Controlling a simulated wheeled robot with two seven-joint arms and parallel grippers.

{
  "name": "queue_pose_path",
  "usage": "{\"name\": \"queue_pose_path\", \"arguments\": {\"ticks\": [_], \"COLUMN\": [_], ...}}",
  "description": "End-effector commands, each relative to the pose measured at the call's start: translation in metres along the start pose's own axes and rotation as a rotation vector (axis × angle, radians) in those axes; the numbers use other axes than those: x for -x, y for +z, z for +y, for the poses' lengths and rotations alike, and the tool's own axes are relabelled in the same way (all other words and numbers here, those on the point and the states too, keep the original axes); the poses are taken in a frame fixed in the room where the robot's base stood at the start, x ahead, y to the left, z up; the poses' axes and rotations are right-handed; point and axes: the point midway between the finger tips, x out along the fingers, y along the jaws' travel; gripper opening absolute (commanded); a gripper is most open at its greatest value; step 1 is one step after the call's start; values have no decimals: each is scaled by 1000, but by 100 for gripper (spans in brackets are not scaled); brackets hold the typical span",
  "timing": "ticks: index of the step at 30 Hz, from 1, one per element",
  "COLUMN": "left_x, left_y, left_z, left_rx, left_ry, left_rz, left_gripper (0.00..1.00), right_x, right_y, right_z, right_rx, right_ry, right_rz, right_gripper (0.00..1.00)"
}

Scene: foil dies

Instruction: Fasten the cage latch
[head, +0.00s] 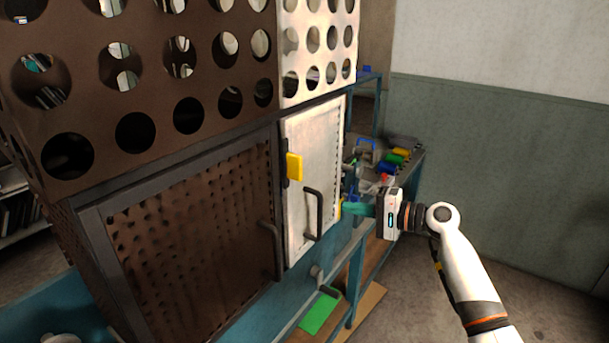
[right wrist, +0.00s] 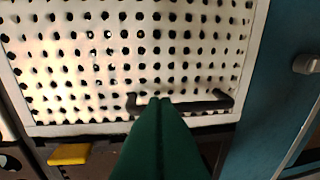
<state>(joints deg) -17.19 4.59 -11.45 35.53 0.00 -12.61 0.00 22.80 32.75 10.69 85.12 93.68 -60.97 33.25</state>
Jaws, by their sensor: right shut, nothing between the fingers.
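The cage has a white perforated door (head: 318,150) with a dark bar handle (head: 319,212); the door looks flush with its frame. A yellow latch piece (head: 294,166) sits on a dark mount at the door's left edge. In the right wrist view the yellow latch (right wrist: 68,154) lies just beyond the door's edge, lower left. My right gripper (head: 345,209) has green fingers, shut and empty, pointing at the door to the right of the handle. In the wrist view the fingertips (right wrist: 158,102) overlap the handle (right wrist: 190,106); contact cannot be told. My left gripper is out of view.
A brown perforated door (head: 190,250) with its own handle is left of the white one. Brown and white panels with round holes (head: 180,60) rise above. A blue shelf frame (head: 362,265) with coloured items stands behind my right gripper. Open floor lies to the right.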

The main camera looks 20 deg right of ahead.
Motion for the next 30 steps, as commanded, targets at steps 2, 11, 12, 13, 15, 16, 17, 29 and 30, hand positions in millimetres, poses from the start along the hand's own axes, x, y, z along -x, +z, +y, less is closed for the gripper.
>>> {"name": "queue_pose_path", "arguments": {"ticks": [2, 11, 12, 13, 15, 16, 17, 29, 30], "left_x": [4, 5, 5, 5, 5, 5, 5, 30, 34], "left_y": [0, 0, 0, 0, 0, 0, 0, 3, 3], "left_z": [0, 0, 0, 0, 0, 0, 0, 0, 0], "left_rx": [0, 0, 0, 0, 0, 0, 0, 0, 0], "left_ry": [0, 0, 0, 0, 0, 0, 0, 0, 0], "left_rz": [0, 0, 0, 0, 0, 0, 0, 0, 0], "left_gripper": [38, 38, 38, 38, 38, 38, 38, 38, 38], "right_x": [9, 22, 22, 21, 21, 21, 21, -25, -34], "right_y": [-8, -23, -23, -23, -22, -22, -22, -28, -29], "right_z": [41, 84, 84, 83, 83, 83, 83, 94, 95], "right_rx": [12, 22, 21, 21, 21, 21, 21, 19, 19], "right_ry": [57, 124, 124, 123, 123, 123, 123, 125, 124], "right_rz": [46, 116, 116, 115, 114, 114, 114, 115, 115], "right_gripper": [0, 0, 0, 0, 0, 0, 0, 0, 0]}}
